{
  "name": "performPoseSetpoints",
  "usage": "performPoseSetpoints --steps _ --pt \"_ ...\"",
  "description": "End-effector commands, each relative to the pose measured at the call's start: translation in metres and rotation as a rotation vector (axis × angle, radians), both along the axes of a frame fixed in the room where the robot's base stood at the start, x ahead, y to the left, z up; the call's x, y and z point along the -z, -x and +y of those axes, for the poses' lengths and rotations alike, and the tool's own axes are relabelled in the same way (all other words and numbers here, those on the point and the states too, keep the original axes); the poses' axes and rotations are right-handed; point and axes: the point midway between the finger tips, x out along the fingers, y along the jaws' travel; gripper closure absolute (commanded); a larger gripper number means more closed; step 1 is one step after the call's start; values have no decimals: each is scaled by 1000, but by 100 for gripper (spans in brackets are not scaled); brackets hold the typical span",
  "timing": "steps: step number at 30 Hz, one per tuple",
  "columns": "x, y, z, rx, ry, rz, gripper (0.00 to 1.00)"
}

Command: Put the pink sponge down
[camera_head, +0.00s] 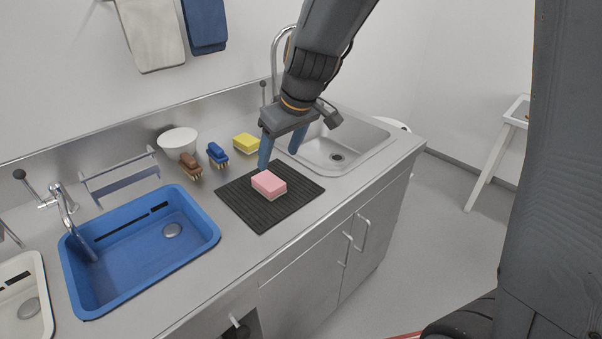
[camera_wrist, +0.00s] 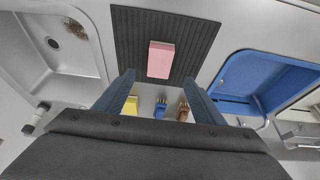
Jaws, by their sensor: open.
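The pink sponge (camera_head: 269,183) lies flat on the black ribbed mat (camera_head: 288,207) on the counter, with a paler layer under its pink top. It also shows in the wrist view (camera_wrist: 161,60), lying on the mat (camera_wrist: 197,42) beyond the fingertips. My gripper (camera_head: 280,152) is open and empty, above and behind the sponge in the head view. In the wrist view its two fingers (camera_wrist: 159,82) stand wide apart, with the sponge ahead of the gap between them. I see no finger touching the sponge.
A yellow sponge (camera_head: 246,143), a blue brush (camera_head: 217,154), a brown brush (camera_head: 190,165) and a white bowl (camera_head: 178,141) stand along the counter's back. A blue basin (camera_head: 140,258) is at left, and a steel sink (camera_head: 345,145) at right. The counter's front edge is near the mat.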

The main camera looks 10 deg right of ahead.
Motion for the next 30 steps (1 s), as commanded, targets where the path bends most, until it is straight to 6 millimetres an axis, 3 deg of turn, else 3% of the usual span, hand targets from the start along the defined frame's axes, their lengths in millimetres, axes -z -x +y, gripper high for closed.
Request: performPoseSetpoints --steps 2,5,10,15,19,30 --pt "1 4 -4 14 2 9 37" --pt "14 28 -29 94 13 60 37" --pt "46 106 -94 347 53 206 37" --pt "65 167 -133 536 91 298 37" --pt "69 182 -142 583 101 319 37" --pt "68 179 -141 579 97 316 33"
